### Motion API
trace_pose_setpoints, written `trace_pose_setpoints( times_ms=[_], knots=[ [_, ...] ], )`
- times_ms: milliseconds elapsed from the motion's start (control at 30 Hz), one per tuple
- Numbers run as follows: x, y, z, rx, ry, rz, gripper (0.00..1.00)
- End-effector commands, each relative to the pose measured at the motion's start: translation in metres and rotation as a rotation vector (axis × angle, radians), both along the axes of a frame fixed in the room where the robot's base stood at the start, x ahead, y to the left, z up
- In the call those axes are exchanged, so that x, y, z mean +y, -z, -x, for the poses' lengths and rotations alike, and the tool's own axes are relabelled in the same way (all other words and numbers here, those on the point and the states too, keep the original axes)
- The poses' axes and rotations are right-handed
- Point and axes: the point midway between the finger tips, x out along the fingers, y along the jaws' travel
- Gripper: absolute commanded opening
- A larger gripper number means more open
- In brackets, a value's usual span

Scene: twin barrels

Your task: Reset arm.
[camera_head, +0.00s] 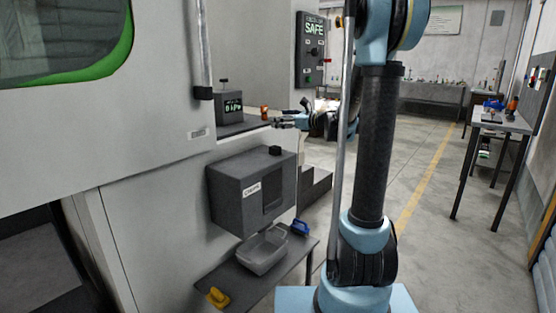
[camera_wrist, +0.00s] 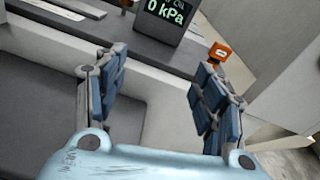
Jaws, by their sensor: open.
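My gripper (camera_head: 284,124) is at the end of my arm, beside the dark shelf on the machine's front in the head view. In the wrist view my gripper (camera_wrist: 160,95) has its two blue-padded fingers well apart, with nothing between them. Beyond the fingers are the dark shelf (camera_wrist: 90,45) and a dark gauge box (camera_wrist: 165,18) whose display reads 0 kPa. The gauge box also shows in the head view (camera_head: 229,107). A small orange item (camera_wrist: 220,52) stands right of the gauge box, apart from the fingers; it also shows in the head view (camera_head: 264,112).
A grey box (camera_head: 235,199) is mounted below the shelf. Under it, a low table (camera_head: 240,292) carries a grey bin (camera_head: 263,252), a yellow item (camera_head: 217,297) and a blue item (camera_head: 300,227). A workbench (camera_head: 500,122) stands at the right. The floor between is clear.

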Motion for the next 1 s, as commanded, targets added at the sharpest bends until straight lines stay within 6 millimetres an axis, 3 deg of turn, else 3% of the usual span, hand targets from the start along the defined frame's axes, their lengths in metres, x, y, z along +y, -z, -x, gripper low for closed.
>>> trace_pose_setpoints(
  times_ms=[367,733,1000],
  knots=[
    [0.005,0.023,0.070,-0.158,-0.104,0.339,0.64],
    [-0.011,0.081,0.182,-0.393,-0.362,0.857,0.64],
    [-0.045,0.130,0.260,-0.540,-0.612,1.192,0.64]
  ],
)
